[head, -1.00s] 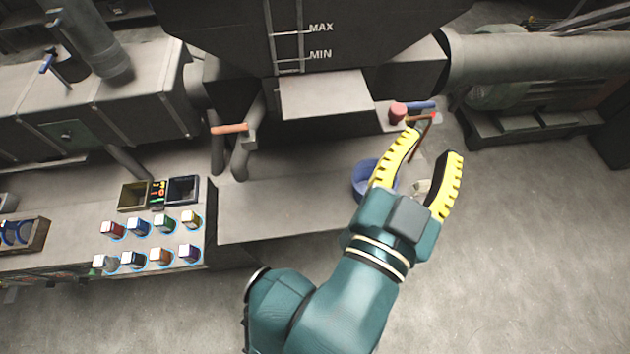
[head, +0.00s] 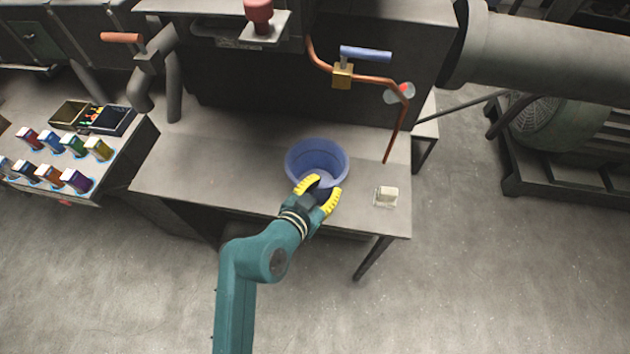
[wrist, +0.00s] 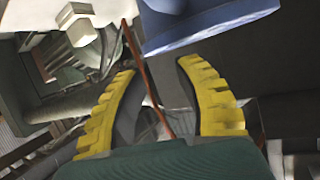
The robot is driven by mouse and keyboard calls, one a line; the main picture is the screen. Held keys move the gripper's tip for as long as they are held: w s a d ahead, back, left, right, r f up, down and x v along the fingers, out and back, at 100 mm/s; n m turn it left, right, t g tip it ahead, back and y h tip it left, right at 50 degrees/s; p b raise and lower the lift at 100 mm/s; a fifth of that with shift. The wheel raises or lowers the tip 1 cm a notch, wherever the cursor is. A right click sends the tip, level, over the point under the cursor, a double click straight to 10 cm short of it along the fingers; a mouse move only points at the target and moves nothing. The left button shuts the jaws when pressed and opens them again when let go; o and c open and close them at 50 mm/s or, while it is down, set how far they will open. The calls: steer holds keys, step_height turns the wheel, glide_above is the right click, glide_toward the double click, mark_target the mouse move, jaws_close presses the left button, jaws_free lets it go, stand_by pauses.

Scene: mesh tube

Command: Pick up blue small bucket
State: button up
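The blue small bucket (head: 308,152) stands upright on the grey table, near the front edge. My gripper (head: 328,184) is at the bucket's near side, with its yellow fingers around rim height in the picture. In the wrist view, the fingers of my gripper (wrist: 157,67) are apart with nothing held between them. Part of the blue bucket (wrist: 205,25) shows at the top of that view, beyond the fingertips. I cannot tell whether a finger touches the bucket. The gripper hides part of its near wall.
A small pale block (head: 386,196) lies right of the bucket on the table (head: 220,180). A copper pipe (head: 398,120) with a blue-handled valve (head: 365,54) comes down behind it. A panel of coloured switches (head: 80,150) is at the left. The table left of the bucket is clear.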

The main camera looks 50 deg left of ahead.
mark_target(341, 173)
steer(key=x, duration=0.5)
steer(key=b+x, duration=0.1)
steer(key=x, duration=0.2)
steer(key=shift+w+d, duration=0.15)
steer(key=shift+d, duration=0.2)
jaws_close()
